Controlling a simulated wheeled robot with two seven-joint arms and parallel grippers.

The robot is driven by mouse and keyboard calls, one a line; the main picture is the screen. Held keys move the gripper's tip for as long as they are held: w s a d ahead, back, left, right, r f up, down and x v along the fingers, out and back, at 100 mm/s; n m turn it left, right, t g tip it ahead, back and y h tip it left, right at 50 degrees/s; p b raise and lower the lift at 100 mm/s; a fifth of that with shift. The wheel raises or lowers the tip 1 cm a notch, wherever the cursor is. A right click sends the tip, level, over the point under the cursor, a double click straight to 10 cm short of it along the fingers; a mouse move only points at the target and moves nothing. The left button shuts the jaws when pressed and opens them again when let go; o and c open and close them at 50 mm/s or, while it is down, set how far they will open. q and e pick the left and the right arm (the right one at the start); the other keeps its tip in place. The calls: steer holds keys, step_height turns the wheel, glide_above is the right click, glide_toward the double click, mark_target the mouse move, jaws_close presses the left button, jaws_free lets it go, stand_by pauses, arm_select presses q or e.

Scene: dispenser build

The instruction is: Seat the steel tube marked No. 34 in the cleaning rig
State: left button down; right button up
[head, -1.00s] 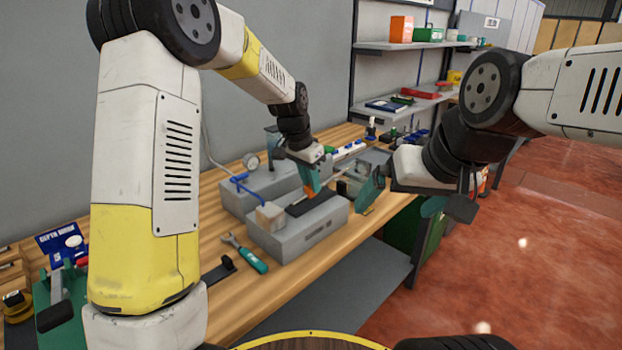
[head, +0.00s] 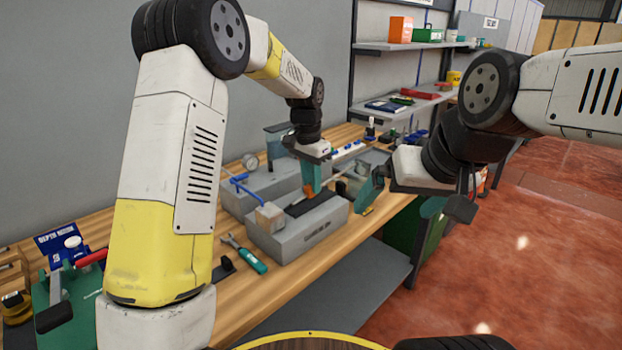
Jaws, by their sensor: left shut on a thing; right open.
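My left gripper (head: 312,186) is shut, its teal fingers above the dark slot of a grey block. I cannot tell whether the rod touches the block. My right gripper (head: 405,200) is open and empty, to the right.
A green-handled wrench (head: 248,260) lies on the wooden bench in front of the block. A green tray (head: 70,300) and blue manual (head: 57,238) are at the left. Shelves (head: 412,46) stand behind at the right. The bench's front edge borders open red floor.

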arm_select(q)
steer(key=shift+s+a, duration=0.15)
stand_by(0.4)
steer(key=shift+s+a, duration=0.95)
steer(key=c, duration=1.2)
jaws_free()
steer(key=o, duration=0.3)
step_height(320, 180, up, 7)
stand_by(0.4)
